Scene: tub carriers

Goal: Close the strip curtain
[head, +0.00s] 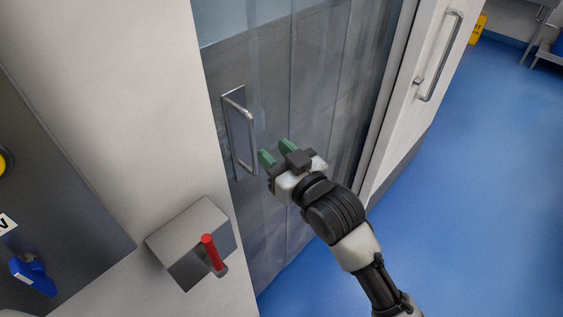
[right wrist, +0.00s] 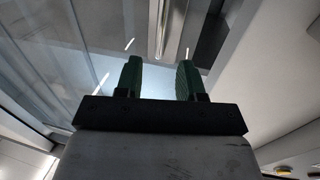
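The strip curtain (head: 300,90) hangs as see-through grey strips across the doorway, reaching from the left wall to the right frame. A metal bar handle (head: 239,135) on a plate is at its left side. My right gripper (head: 275,151) is just right of the handle, with its green fingers pointing towards it. The fingers are apart with nothing between them, and the handle appears to be outside them. In the right wrist view my right gripper (right wrist: 157,79) also shows open and empty, with a blurred metal bar beyond the fingers. My left gripper is out of view.
A grey box with a red lever (head: 209,250) sticks out from the wall at lower left. A dark panel (head: 60,200) with a blue switch is further left. A white door with a long handle (head: 440,55) stands right of the curtain. Blue floor (head: 480,200) is clear at right.

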